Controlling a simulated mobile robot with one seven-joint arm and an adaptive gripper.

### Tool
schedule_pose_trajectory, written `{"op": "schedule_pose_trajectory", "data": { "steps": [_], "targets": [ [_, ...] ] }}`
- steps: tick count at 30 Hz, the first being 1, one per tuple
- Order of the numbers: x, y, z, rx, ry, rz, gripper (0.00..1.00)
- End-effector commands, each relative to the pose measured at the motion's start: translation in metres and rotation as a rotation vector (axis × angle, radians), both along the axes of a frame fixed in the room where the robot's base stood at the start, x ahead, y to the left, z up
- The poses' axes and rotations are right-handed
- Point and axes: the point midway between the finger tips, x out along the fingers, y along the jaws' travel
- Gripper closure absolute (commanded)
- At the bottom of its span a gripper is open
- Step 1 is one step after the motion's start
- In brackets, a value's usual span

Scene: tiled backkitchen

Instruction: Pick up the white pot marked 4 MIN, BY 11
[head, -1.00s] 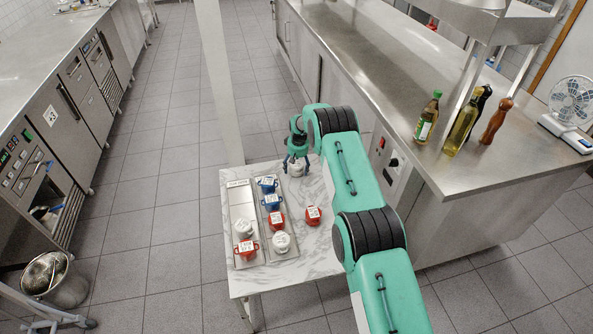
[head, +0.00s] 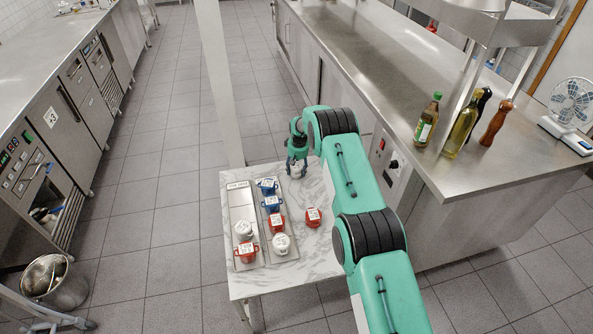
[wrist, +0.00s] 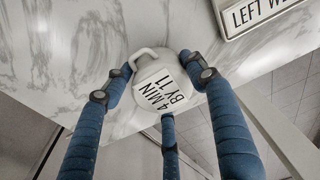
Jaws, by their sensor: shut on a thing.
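The white pot marked 4 MIN, BY 11 (wrist: 150,72) shows in the wrist view between my gripper's blue fingers, its label and side handle visible. My gripper (wrist: 158,78) is shut on it. In the head view my gripper (head: 297,168) is at the far end of the marble table (head: 318,240). The pot (head: 296,174) is there mostly hidden by the fingers. Whether it touches the table is hard to tell.
Two metal trays stand to the left, the left tray (head: 239,199) and the right tray (head: 270,243), holding white, red and blue pots. A red pot (head: 313,217) stands right of them. A sign reading LEFT W (wrist: 262,12) shows in the wrist view. A steel counter (head: 400,70) borders the right.

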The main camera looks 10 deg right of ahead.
Motion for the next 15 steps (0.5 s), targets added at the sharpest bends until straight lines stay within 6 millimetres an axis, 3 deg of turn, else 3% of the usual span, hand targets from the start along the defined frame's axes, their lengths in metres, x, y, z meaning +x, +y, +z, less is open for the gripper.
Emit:
{"op": "schedule_pose_trajectory", "data": {
  "steps": [8,13,15],
  "targets": [
    [0.001,0.0,0.015,0.0,-0.001,0.0,0.8],
    [0.002,0.0,0.038,0.0,-0.003,0.0,0.8],
    [-0.005,0.0,0.038,0.0,0.001,0.0,0.8]
  ]
}}
